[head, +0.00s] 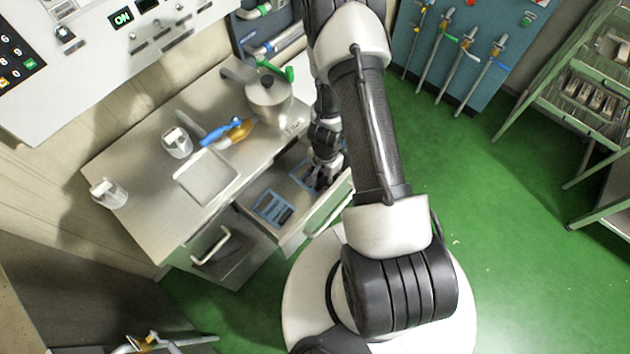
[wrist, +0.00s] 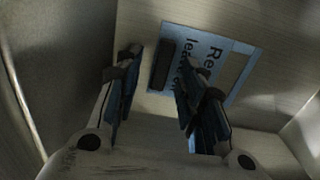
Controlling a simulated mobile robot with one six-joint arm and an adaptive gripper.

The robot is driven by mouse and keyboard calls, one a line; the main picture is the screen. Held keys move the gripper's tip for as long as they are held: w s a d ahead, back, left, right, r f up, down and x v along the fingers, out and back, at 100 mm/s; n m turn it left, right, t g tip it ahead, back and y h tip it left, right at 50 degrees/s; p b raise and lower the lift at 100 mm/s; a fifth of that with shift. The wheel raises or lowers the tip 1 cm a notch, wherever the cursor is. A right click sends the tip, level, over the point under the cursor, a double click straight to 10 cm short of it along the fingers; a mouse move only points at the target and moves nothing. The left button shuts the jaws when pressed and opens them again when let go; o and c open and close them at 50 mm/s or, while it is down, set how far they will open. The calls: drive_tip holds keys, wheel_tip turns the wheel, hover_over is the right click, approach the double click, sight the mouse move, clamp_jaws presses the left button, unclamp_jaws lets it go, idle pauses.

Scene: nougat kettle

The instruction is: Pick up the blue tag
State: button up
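A flat blue piece with dark lettering (wrist: 207,50), seemingly the blue tag, lies in the open drawer (head: 330,203). Its text is only partly readable in the wrist view. A dark bar (wrist: 163,65) lies at its left edge, and a greyish rectangle shows at its right. In the head view, part of a blue piece (head: 299,172) shows beside my gripper (head: 320,183). My gripper is down at the drawer's right part. In the wrist view its fingers (wrist: 165,70) are apart, with nothing clearly held between them. The right finger hides part of the blue piece.
A second blue piece with dark bars (head: 273,207) lies in the drawer's left part. The drawer walls stand close around my gripper. The worktop above holds a lidded kettle (head: 267,92), a blue-handled tool (head: 226,131), a white container (head: 177,143) and a shallow tray (head: 207,190).

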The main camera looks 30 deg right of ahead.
drive_tip(key=shift+c, duration=0.6)
clamp_jaws()
drive_tip(key=shift+r, duration=0.15)
wheel_tip(320, 180, up, 10)
drive_tip(key=p, duration=1)
